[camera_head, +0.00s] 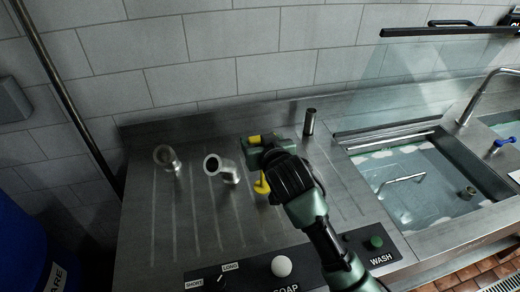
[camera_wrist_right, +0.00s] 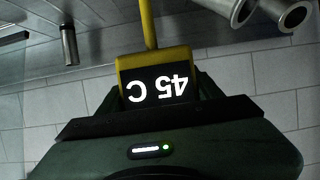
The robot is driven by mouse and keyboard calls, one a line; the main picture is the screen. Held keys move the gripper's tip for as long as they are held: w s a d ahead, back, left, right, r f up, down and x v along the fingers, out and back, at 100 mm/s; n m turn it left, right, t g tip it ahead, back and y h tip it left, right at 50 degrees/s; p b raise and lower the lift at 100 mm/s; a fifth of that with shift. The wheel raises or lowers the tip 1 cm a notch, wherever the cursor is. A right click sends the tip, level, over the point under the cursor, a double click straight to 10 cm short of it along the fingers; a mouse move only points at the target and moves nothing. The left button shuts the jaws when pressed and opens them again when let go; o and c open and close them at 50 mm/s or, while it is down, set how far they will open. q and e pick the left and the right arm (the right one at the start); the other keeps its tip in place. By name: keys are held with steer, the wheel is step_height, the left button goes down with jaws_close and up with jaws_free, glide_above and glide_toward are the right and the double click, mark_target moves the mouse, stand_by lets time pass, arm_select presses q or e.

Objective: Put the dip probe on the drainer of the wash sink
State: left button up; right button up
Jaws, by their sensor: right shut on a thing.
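The dip probe (camera_wrist_right: 153,64) is yellow, with a dark display reading "45 C" upside down in the right wrist view. Its thin yellow stem runs up out of that picture. My right gripper (camera_wrist_right: 155,95) is shut on the probe's head. In the head view the right gripper (camera_head: 262,150) is over the drainer (camera_head: 200,210), a grooved steel surface left of the wash sink (camera_head: 400,180). Yellow shows at the gripper's far side and below it; the wrist hides the rest. I cannot tell whether the probe touches the drainer. My left gripper is not in view.
A front panel carries a white knob (camera_head: 281,266) and a green button (camera_head: 376,242). A glass screen rises behind the water-filled basin.

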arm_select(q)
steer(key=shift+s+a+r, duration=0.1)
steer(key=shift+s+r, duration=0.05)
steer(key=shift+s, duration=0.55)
arm_select(e)
step_height(320, 180, down, 4)
steer(key=shift+r, duration=0.2)
steer(key=shift+f, duration=0.1)
steer(key=o, duration=1.4)
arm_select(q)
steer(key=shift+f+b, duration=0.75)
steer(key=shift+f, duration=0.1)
arm_select(e)
steer(key=v, duration=1.2)
